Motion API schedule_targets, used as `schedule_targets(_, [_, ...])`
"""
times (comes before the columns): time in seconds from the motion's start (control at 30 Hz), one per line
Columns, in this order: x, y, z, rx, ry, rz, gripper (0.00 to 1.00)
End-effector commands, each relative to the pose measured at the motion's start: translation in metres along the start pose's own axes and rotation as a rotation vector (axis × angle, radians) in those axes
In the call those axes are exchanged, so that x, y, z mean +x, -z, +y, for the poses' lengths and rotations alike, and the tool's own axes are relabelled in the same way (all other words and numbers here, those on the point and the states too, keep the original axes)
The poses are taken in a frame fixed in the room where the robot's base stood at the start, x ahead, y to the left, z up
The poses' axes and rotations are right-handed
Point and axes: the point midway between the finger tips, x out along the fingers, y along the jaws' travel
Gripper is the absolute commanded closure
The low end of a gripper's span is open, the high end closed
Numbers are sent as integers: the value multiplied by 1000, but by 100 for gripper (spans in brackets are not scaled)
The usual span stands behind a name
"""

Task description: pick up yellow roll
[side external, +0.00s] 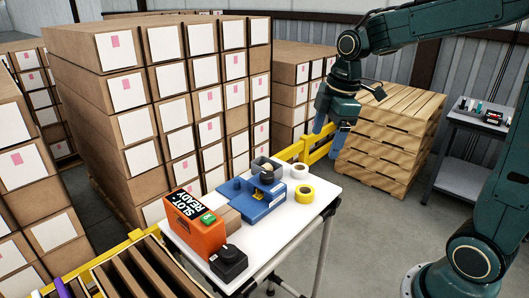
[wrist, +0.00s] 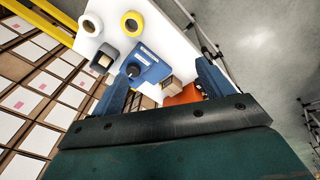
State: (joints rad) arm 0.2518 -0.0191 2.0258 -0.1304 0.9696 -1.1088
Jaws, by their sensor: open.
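The yellow roll (side external: 304,192) lies on the white table, beside the blue device and near a white roll. In the wrist view the yellow roll (wrist: 132,24) is near the top, beyond my fingers and apart from them. My gripper (side external: 332,135) is above and behind the table's far end in the side view, higher than the roll. In the wrist view its two blue fingers (wrist: 165,82) are spread wide. I see nothing held between them.
The white table (side external: 283,233) carries a white roll (side external: 300,170), a blue device (side external: 256,202), a grey holder (side external: 264,166), an orange box (side external: 190,221) and a black knobbed unit (side external: 228,262). Stacked cartons (side external: 165,95) stand left. A yellow rail (side external: 294,151) runs behind the table.

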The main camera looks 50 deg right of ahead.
Motion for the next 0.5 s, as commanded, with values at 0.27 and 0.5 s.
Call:
schedule_targets(0.27, [43, -11, 50, -263, 95, -8, 21])
schedule_targets(0.5, [82, -25, 83, -472, 163, 14, 21])
